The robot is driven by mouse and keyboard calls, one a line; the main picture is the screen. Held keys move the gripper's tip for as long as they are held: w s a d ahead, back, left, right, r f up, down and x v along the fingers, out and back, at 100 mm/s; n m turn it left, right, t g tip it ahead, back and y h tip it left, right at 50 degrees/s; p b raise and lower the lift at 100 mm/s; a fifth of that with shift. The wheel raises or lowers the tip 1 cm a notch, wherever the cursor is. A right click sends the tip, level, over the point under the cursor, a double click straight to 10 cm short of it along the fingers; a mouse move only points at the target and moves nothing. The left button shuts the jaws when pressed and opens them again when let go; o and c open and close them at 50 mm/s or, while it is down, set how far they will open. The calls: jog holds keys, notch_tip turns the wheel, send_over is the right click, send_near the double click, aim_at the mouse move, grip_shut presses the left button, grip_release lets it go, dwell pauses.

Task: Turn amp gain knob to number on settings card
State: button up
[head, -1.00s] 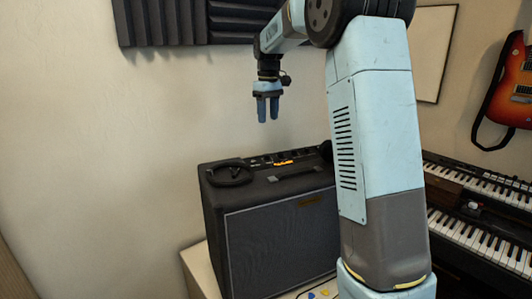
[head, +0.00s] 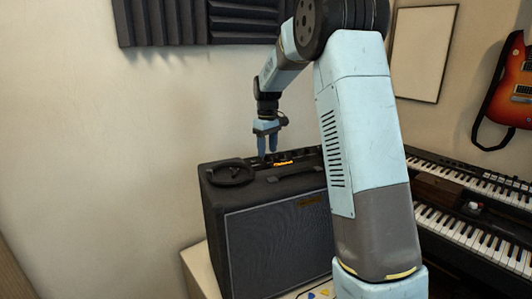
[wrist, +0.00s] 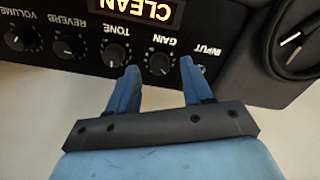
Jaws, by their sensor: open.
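The black amp (head: 285,235) stands on a pale stand, its control panel along the top rear. In the wrist view the panel is upside down, and the gain knob (wrist: 161,63), dark with a white pointer line, sits under its GAIN label. My gripper (head: 267,152) points down over the panel. Its blue fingers are open in the wrist view (wrist: 159,68), with one on each side of the gain knob in the picture. I cannot tell whether they reach down around it or touch it. I cannot make out a settings card.
The tone knob (wrist: 115,54) is close to one finger, and the input jack (wrist: 200,69) close to the other. A lit CLEAN display (wrist: 145,8) is on the panel. Keyboards (head: 470,205) stand to the right.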

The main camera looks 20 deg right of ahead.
jog(key=shift+f, duration=0.85)
grip_shut()
jog(key=shift+a, duration=0.3)
jog(key=shift+d, duration=0.2)
